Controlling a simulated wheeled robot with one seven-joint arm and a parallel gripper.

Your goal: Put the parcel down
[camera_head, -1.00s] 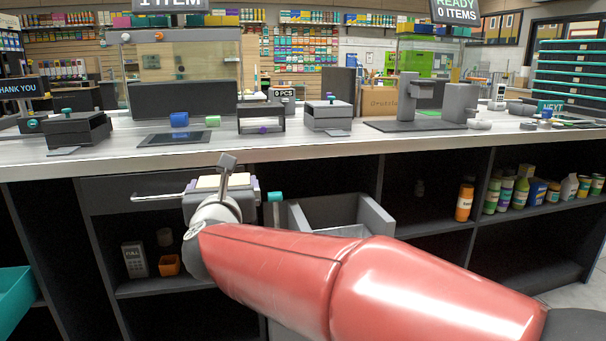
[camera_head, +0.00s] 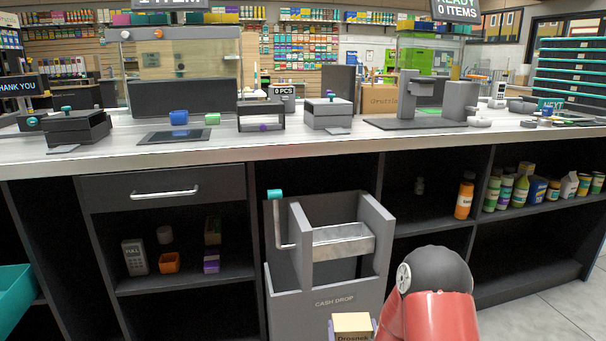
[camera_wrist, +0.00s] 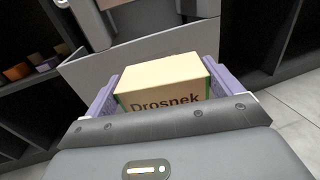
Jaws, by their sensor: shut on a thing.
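The parcel (camera_head: 352,322) is a small cream box with green edges and the dark word "Drosnek". It shows low in the head view and large in the wrist view (camera_wrist: 160,82). My gripper (camera_wrist: 158,86) is shut on it, with one purple finger pressed on each side. It holds the parcel in front of the grey cash drop box (camera_head: 330,303), near that box's lower right front. The parcel's underside and anything beneath it are hidden.
The cash drop box has an open top, a metal flap and a teal-knobbed lever (camera_head: 275,195). The counter top (camera_head: 300,146) above holds several devices. The shelf (camera_head: 190,281) at left holds a few small items. Bare floor (camera_head: 520,315) shows at right.

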